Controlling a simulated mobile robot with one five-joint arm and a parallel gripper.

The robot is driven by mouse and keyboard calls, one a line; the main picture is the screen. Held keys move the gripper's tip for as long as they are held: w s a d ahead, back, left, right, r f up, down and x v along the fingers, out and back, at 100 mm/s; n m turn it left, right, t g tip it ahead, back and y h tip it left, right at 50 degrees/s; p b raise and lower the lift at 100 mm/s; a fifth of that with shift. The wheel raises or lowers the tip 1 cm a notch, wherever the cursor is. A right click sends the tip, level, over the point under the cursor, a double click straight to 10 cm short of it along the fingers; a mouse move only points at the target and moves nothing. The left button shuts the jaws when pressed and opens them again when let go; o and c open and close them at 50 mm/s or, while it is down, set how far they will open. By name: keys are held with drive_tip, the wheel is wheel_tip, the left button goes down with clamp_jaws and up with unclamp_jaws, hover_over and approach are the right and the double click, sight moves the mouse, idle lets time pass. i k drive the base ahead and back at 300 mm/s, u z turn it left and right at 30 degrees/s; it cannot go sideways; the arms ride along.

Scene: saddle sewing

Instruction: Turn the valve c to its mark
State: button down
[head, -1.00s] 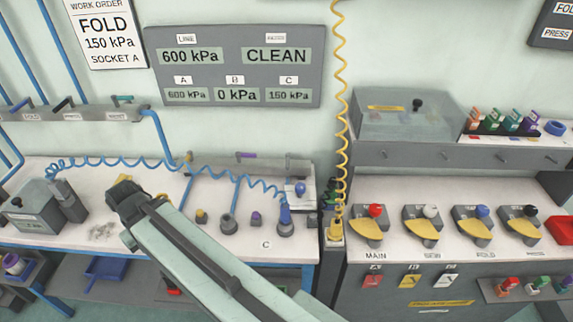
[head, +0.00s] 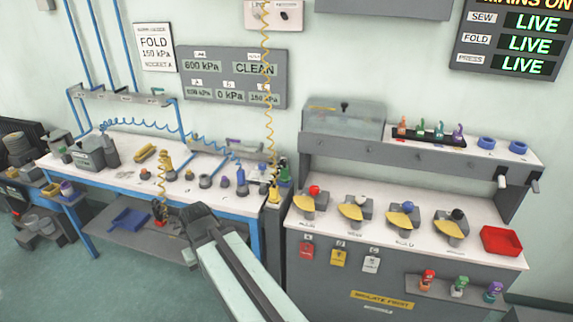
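No valve has a readable "c" label. A grey manifold (head: 226,151) at the back of the left bench carries a small purple lever (head: 245,142); I cannot tell which valve is c or see its mark. The grey wall panel (head: 235,78) shows 600 kPa, CLEAN, and small A, B and C readings; B reads 0 kPa and C seems to read 150 kPa, partly behind a yellow coiled hose (head: 267,110). My gripper (head: 190,216) is in front of the left bench, below its top and apart from the manifold. Its fingers are too dark to judge.
The white left bench (head: 120,175) holds several fittings and a blue coiled hose (head: 140,124). A blue tray (head: 130,219) lies on its lower shelf. The grey right cabinet (head: 330,275) has several knobbed yellow levers and a red tray (head: 502,240). Floor at lower left is clear.

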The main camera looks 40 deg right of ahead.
sight(260, 148)
drive_tip(key=k, duration=0.4)
drive_tip(key=z, duration=0.65)
drive_tip(key=i, duration=1)
drive_tip(key=u, duration=2.65)
drive_tip(key=k, duration=0.85)
drive_tip(key=z, duration=1.2)
